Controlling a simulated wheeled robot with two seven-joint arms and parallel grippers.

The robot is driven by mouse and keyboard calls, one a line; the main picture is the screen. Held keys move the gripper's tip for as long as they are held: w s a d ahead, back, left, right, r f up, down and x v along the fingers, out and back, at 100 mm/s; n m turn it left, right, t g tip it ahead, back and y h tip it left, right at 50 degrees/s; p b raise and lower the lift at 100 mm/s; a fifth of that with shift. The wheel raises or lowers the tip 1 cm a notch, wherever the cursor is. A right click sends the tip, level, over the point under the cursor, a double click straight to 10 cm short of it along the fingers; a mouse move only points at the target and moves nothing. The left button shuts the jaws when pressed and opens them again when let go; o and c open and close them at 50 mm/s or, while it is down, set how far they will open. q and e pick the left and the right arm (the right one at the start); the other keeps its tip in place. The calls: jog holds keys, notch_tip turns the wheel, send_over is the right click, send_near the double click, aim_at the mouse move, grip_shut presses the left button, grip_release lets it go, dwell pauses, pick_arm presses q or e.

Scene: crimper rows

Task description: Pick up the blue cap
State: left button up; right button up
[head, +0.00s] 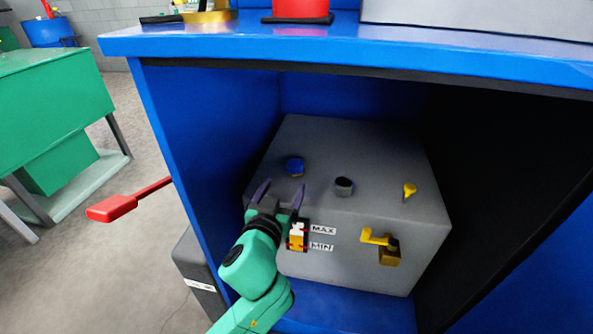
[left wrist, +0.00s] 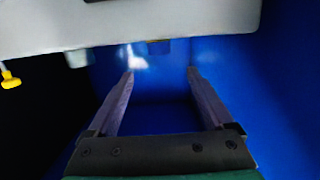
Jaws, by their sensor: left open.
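The blue cap (head: 295,166) sits on top of a grey box (head: 390,160) inside the blue cabinet, near the box's left side. My left gripper (head: 281,188) is open and empty at the front left of the box top. Its fingertips are just short of the cap, apart from it. In the left wrist view the open fingers (left wrist: 160,71) frame empty space, and a small dark blue shape at the grey edge, likely the cap (left wrist: 158,47), lies beyond them. My right gripper is in neither view.
On the box top are a dark round cap (head: 344,186) and a yellow dipstick-like handle (head: 409,190). A yellow tap (head: 380,240) and a MAX/MIN gauge (head: 297,236) are on its front. The cabinet's blue top (head: 350,48) overhangs; a red lever (head: 112,208) sticks out left.

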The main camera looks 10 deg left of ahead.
aim_at(293, 168)
pick_arm(q)
jog(key=w, duration=0.2)
jog(key=w+f, duration=0.1)
jog(key=w, duration=0.2)
jog(key=w+b, duration=0.1)
jog(key=w, duration=0.2)
jog(key=shift+f, duration=0.2)
jog(key=w, duration=0.3)
jog(key=shift+f+b, duration=0.3)
jog(key=c, duration=1.3)
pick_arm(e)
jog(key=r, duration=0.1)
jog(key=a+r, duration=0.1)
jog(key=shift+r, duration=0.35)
pick_arm(q)
jog(key=shift+c, duration=0.2)
